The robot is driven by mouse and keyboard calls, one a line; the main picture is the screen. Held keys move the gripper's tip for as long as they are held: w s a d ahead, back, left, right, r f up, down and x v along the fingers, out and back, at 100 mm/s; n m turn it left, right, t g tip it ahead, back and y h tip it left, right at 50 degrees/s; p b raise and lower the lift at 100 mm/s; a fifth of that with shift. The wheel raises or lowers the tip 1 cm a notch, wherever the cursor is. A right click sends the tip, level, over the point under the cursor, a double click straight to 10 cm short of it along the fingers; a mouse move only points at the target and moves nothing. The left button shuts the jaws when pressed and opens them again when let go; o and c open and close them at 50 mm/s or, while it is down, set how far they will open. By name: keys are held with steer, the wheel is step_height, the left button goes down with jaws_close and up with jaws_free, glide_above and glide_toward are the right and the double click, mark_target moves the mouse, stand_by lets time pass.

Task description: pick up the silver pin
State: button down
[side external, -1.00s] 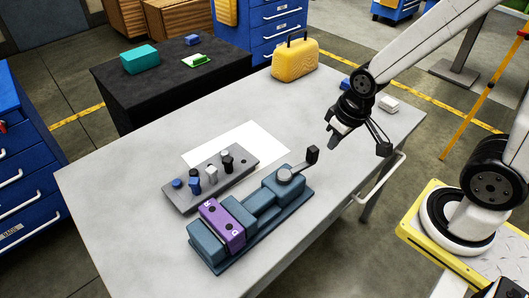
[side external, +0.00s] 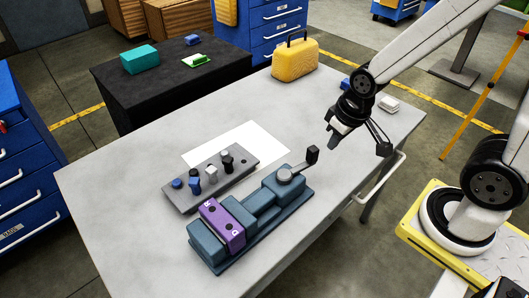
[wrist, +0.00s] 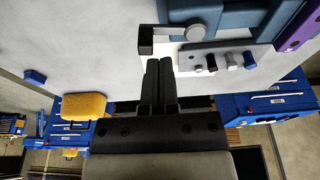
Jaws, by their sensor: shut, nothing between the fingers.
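The silver pin (side external: 211,174) stands upright in the grey rack (side external: 183,202), between a blue-and-dark pin (side external: 195,182) and a black pin (side external: 228,164). It appears as a light peg in the wrist view (wrist: 231,60). My gripper (side external: 333,141) is above the table, to the right of the rack and the vise handle, well apart from the pin. In the wrist view the gripper's fingers (wrist: 159,68) are together and empty. The pin's lower end is hidden in the rack.
A blue-grey vise (side external: 262,200) with a purple block (side external: 222,226) lies in front of the rack. A white sheet (side external: 257,137) lies behind the rack. A yellow case (side external: 295,62) stands at the back. The table's left side is clear.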

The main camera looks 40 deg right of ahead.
steer(key=c, duration=1.3)
jaws_free()
steer(key=o, duration=1)
steer(key=n+g+y, duration=0.3)
steer(key=n+y, duration=0.2)
steer(key=n, duration=1.5)
glide_above(212, 168)
steer(key=d, duration=0.2)
steer(key=shift+w+a+f, duration=0.1)
steer(key=shift+f, duration=4.85)
steer(key=shift+x, duration=3.9)
